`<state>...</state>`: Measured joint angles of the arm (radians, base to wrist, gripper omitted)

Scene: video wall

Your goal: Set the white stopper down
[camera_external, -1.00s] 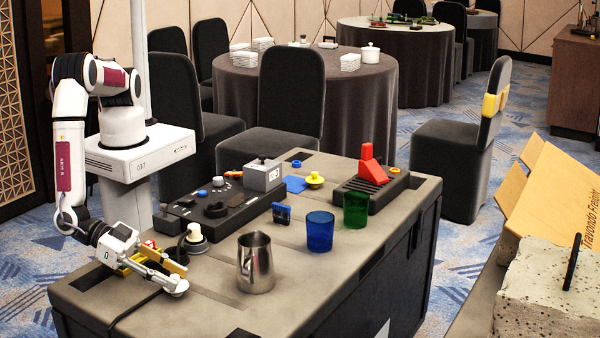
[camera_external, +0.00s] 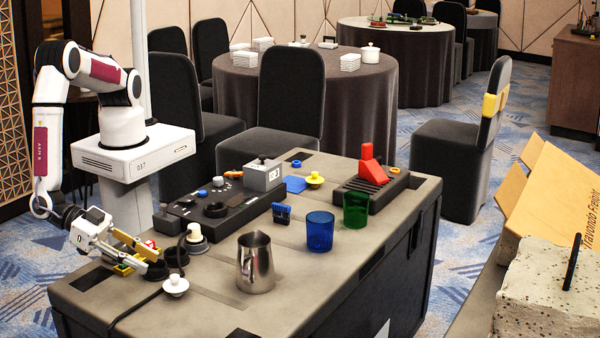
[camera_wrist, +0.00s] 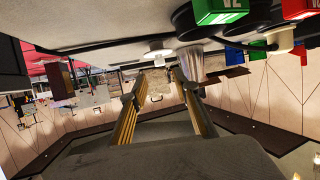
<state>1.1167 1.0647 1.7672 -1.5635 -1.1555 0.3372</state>
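The white stopper (camera_external: 175,285) sits on the top of the dark case (camera_external: 215,290), near its left front edge, with its small knob up. My gripper (camera_external: 153,262) is just to the left of the stopper and apart from it. Its yellow-sided fingers are spread with nothing between them. In the wrist view the open fingers (camera_wrist: 157,90) show a clear gap, and a white piece that looks like the stopper (camera_wrist: 158,48) lies beyond the tips.
A steel pitcher (camera_external: 256,265) stands right of the stopper. A white-topped plug (camera_external: 195,238) and a black control panel (camera_external: 215,205) are behind. Blue (camera_external: 320,232) and green (camera_external: 355,210) cups stand farther right. Bare case top lies between stopper and pitcher.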

